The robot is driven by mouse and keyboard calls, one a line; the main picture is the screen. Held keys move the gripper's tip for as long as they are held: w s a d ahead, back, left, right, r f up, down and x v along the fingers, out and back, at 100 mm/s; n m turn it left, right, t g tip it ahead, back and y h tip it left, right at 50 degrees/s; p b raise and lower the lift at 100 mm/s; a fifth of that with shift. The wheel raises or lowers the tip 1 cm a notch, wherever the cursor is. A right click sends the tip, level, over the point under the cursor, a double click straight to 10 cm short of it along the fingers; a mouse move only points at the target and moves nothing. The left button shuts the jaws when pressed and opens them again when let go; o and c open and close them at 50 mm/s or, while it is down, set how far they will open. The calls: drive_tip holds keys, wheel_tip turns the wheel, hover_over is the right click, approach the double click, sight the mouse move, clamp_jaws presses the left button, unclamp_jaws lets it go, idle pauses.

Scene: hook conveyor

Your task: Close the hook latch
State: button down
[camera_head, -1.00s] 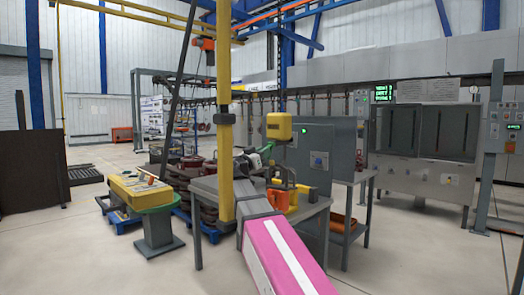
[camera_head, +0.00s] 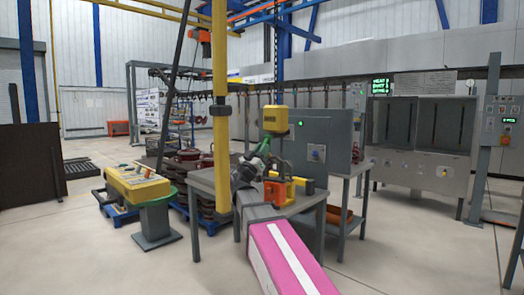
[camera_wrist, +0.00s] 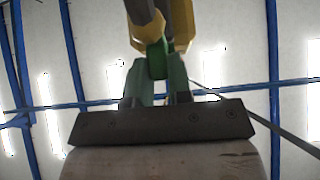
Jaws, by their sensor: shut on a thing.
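The yellow hook block (camera_head: 274,121) hangs from a chain in the head view. My gripper (camera_head: 264,147) has green fingers and reaches up beside the hook from the left, just under the block. In the wrist view, the fingers (camera_wrist: 157,62) come together at the top centre, against yellow and dark parts (camera_wrist: 182,28). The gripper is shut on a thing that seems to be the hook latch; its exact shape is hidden.
A yellow post (camera_head: 221,110) stands close left of my arm. A grey cabinet (camera_head: 325,140) stands behind the hook. The floor at front left and right is clear.

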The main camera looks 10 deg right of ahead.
drive_tip(key=c, duration=1)
unclamp_jaws()
drive_tip(key=shift+c, duration=0.2)
drive_tip(key=v, duration=1)
drive_tip(key=shift+s+a+f, duration=0.2)
drive_tip(key=shift+f, duration=0.1)
